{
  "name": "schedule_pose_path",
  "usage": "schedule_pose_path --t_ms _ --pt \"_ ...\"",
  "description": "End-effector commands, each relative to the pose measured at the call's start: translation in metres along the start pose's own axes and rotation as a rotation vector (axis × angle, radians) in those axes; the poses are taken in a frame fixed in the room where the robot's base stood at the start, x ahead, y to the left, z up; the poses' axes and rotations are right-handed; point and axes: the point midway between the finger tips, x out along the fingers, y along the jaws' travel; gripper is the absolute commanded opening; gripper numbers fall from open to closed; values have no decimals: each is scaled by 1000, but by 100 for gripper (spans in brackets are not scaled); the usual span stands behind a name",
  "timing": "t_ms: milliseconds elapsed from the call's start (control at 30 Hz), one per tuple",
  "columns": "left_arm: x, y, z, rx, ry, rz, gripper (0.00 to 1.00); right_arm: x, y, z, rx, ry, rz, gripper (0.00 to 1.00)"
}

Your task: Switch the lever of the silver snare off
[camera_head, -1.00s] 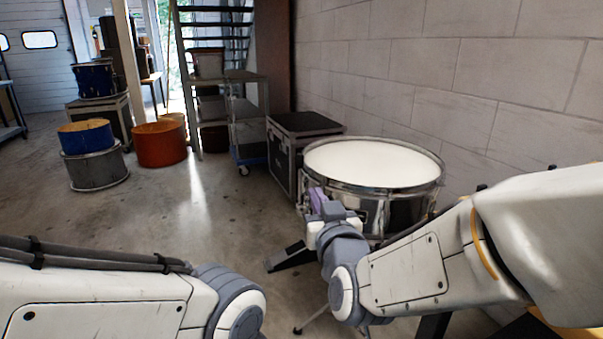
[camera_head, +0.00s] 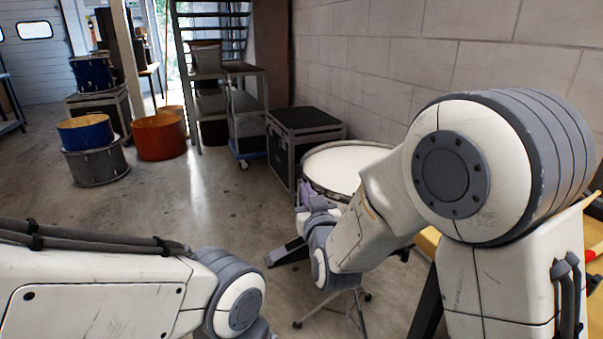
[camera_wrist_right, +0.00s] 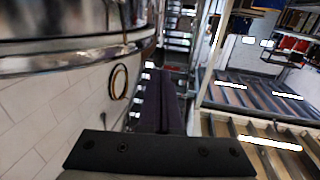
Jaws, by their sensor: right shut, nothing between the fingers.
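The silver snare (camera_head: 340,165), with a white head and chrome rim, stands on a stand beside the wall. My right arm covers its right part. My right gripper (camera_head: 304,193), with purple fingers, is at the drum's near left side, by the rim. In the right wrist view its dark fingers (camera_wrist_right: 160,103) are shut and empty. The snare's shiny shell and hoop (camera_wrist_right: 70,62) fill the upper left there, beside the fingers; I cannot tell whether they touch. The lever cannot be made out in either view. Of my left arm only links show; its gripper is out of view.
A black flight case (camera_head: 303,125) stands just behind the snare. The tripod stand legs (camera_head: 345,305) spread below it. A block wall (camera_head: 385,60) runs along the right. Several drums stand at far left, including an orange one (camera_head: 160,138). The floor (camera_head: 205,195) between is clear.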

Motion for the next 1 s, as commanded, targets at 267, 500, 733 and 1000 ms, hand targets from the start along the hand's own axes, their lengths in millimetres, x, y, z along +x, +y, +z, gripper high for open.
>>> schedule_pose_path --t_ms 267,500,733,1000 --pt "-13 1 -1 0 0 0 50 47 0 -1 0 0 0 0" --pt "-15 1 -1 0 0 0 50 60 0 0 0 -1 1 0" --pt "-14 1 -1 0 1 0 50 60 0 0 0 -1 0 0" --pt "-25 2 -1 0 0 0 50 63 -7 -5 -5 -19 -8 0"
